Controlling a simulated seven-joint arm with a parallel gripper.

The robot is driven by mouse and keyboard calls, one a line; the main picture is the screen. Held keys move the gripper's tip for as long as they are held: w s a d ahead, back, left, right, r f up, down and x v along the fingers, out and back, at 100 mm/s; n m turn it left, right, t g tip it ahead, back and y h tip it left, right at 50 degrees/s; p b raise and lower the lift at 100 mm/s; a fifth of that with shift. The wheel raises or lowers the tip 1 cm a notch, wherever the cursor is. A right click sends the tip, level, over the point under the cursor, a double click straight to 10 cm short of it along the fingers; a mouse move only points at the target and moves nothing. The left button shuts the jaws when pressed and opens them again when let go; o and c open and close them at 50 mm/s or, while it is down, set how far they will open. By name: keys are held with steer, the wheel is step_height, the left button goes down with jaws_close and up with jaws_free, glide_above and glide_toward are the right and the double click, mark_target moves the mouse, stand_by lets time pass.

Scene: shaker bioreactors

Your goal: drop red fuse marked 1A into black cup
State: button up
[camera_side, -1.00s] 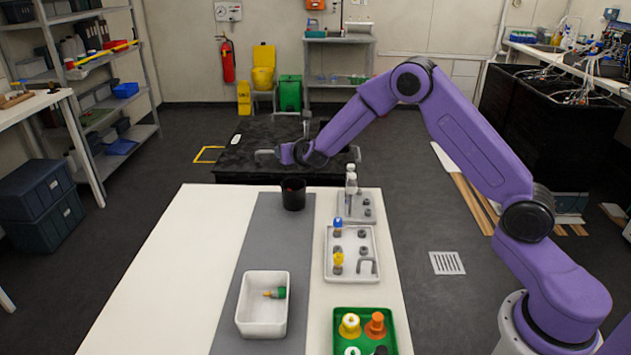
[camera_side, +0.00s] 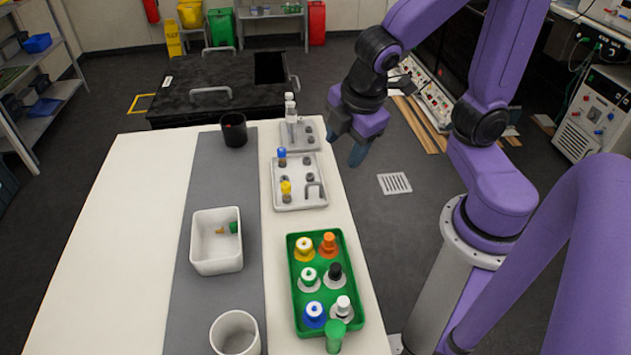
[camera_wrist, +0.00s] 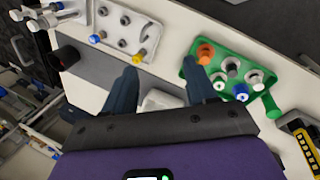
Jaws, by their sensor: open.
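The black cup (camera_side: 234,131) stands upright at the far end of the grey strip. A small red thing (camera_side: 233,126) shows inside its mouth; it looks like the red fuse, but no 1A marking can be read. The cup also shows at the left of the wrist view (camera_wrist: 66,56). My gripper (camera_side: 348,142) is open and empty, raised near the table's right edge, to the right of the cup and apart from it. In the wrist view its two fingers (camera_wrist: 163,80) stand apart with nothing held between them.
A white tray (camera_side: 318,201) with blue and yellow pieces and a grey rack (camera_side: 312,143) with white-capped vials stand near my gripper. A green tray (camera_side: 297,318) of coloured bottles, a white bin (camera_side: 217,265) and a white cup (camera_side: 236,330) stand nearer. The table's left side is clear.

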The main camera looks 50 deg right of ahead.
steer(key=s+m+g+y, duration=0.1)
steer(key=s+m+g, duration=0.1)
steer(key=s, duration=0.8)
steer(key=shift+s+d+f+g+y, duration=0.25)
steer(key=shift+s+g+y, duration=0.15)
steer(key=shift+g, duration=0.1)
